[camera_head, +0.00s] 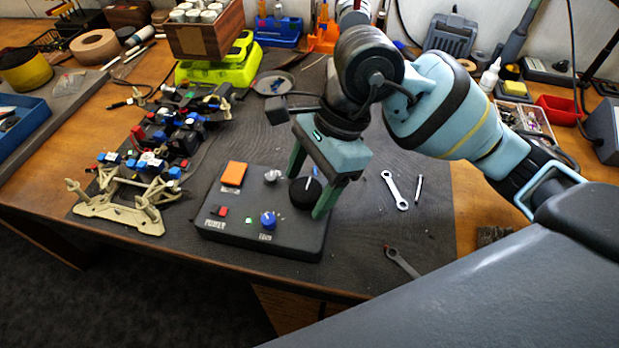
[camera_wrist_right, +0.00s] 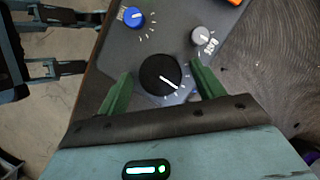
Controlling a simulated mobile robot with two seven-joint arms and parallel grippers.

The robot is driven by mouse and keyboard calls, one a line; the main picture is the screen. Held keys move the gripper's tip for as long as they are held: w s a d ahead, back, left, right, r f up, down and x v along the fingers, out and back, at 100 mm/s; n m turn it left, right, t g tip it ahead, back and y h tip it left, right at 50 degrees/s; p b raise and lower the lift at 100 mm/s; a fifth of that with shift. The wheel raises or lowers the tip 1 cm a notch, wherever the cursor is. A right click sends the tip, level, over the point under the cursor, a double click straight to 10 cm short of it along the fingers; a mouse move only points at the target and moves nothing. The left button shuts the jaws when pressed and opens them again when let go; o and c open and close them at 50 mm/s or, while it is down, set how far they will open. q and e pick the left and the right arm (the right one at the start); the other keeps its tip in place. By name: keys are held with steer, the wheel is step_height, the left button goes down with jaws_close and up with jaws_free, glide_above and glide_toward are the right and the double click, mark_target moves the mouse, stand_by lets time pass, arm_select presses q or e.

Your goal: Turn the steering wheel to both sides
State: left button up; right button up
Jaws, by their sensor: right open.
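The steering wheel, a round black knob with a white pointer line (camera_head: 303,194), sits at the right side of a dark control box (camera_head: 285,240). It also shows in the right wrist view (camera_wrist_right: 158,74). My right gripper (camera_head: 308,197) is open, with its green fingers pointing down on either side of the knob. In the right wrist view the fingers (camera_wrist_right: 158,88) straddle the knob; I cannot tell whether they touch it. The RC car chassis (camera_head: 165,135) stands left of the box. Another gripper, apparently my left one (camera_wrist_right: 80,42), shows at the wrist view's left edge with its fingers apart.
The box also carries a blue knob (camera_head: 268,219), a grey knob (camera_head: 271,175) and an orange block (camera_head: 233,174). Wrenches (camera_head: 396,190) lie on the dark mat to the right. A green-yellow case (camera_head: 215,70) with a wooden box (camera_head: 205,38) stands behind.

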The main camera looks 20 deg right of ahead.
steer(key=c, duration=1)
steer(key=shift+m, duration=0.3)
steer(key=m+t, duration=0.1)
steer(key=m, duration=0.1)
steer(key=m+t+p, duration=0.1)
steer(key=m, duration=0.2)
steer(key=shift+s+r, duration=0.15)
steer(key=shift+s, duration=0.05)
steer(key=shift+m+t+h+p, duration=0.4)
steer(key=shift+m+t, duration=0.2)
steer(key=shift+m, duration=0.7)
